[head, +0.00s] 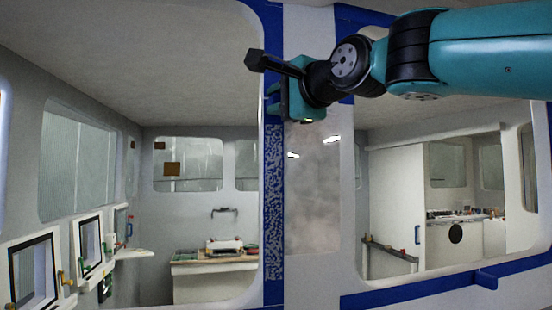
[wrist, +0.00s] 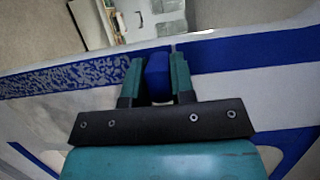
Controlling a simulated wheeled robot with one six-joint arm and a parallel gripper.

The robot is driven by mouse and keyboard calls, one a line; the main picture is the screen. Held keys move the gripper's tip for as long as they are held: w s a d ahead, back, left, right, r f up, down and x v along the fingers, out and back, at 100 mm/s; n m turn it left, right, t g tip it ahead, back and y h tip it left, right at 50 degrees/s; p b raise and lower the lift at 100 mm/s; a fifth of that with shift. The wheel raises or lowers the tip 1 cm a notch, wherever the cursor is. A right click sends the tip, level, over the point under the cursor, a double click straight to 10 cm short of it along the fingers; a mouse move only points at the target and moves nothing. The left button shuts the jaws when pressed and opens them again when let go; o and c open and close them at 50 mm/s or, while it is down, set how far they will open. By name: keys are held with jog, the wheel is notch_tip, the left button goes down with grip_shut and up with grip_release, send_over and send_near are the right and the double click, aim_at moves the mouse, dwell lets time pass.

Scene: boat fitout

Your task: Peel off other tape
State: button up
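My gripper (head: 271,98) is at the upper part of the pillar between two window openings. In the wrist view, its two teal fingers (wrist: 158,62) are closed against both sides of a blue tab (wrist: 157,78). Below the gripper, a speckled blue-and-white strip (head: 274,190) runs down the pillar; it also shows at left in the wrist view (wrist: 65,80). Solid blue tape (wrist: 245,55) continues at right in the wrist view. Another blue tape band (head: 420,290) lies under the right window, with a blue tab (head: 486,277) sticking out. The tab's join to the tape is partly hidden.
Through the left opening, a workbench (head: 215,262) stands in the cabin, with framed panels (head: 35,270) at far left. Through the right opening are a white sliding door (head: 395,200) and a cluttered counter (head: 465,216). The pillar's grey face (head: 313,200) is clear.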

jog(key=shift+c, duration=0.8)
jog(key=shift+s, duration=0.1)
